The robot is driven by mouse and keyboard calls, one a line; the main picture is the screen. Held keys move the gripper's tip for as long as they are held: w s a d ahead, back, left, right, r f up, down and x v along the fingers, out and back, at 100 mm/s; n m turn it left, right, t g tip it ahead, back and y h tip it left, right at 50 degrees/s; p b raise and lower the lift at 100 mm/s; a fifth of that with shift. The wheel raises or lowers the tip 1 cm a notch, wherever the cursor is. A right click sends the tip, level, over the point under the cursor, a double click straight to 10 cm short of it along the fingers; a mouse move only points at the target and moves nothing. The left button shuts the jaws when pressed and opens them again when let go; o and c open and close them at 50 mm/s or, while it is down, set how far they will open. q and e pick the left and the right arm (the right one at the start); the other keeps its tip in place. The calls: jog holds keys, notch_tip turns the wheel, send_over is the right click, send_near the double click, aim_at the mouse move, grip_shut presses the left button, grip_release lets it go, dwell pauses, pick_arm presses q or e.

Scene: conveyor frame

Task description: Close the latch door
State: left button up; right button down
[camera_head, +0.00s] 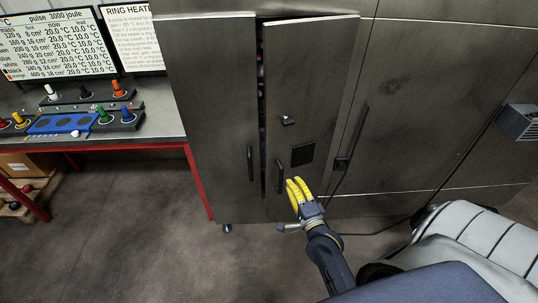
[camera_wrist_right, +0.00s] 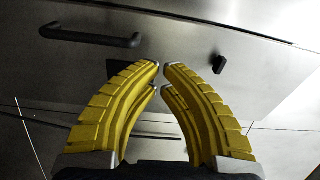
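The grey metal cabinet has two tall doors. The right door (camera_head: 318,75) stands slightly ajar, with a dark gap along its left edge. It has a black bar handle (camera_head: 280,176), a small latch knob (camera_head: 288,121) and a black square plate (camera_head: 302,154). My right gripper (camera_head: 292,182) is just right of that handle, low in front of the door. In the right wrist view a dark bar handle (camera_wrist_right: 90,37) lies left of the yellow fingers (camera_wrist_right: 161,67) and a small dark knob (camera_wrist_right: 219,64) right. The fingertips nearly meet, with nothing between them. My left gripper is not in view.
The left door (camera_head: 210,90) has its own black handle (camera_head: 250,163). A workbench (camera_head: 160,122) with coloured knobs and two screens stands at left. A cable runs over the floor at right. The floor (camera_head: 130,220) left of my right arm is clear.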

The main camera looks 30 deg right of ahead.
jog(key=r, duration=0.2)
send_near(273, 151)
jog(key=shift+y, duration=0.3)
jog(key=w, duration=0.2)
jog(key=w+d, duration=0.1)
jog(key=w, duration=0.5)
jog(key=shift+d+r, duration=0.15)
jog(key=shift+d, duration=0.25)
jog(key=w+d+m+h, duration=0.1)
jog(key=w+d, duration=0.1)
jog(key=w, duration=0.5)
jog(key=shift+w, duration=0.3)
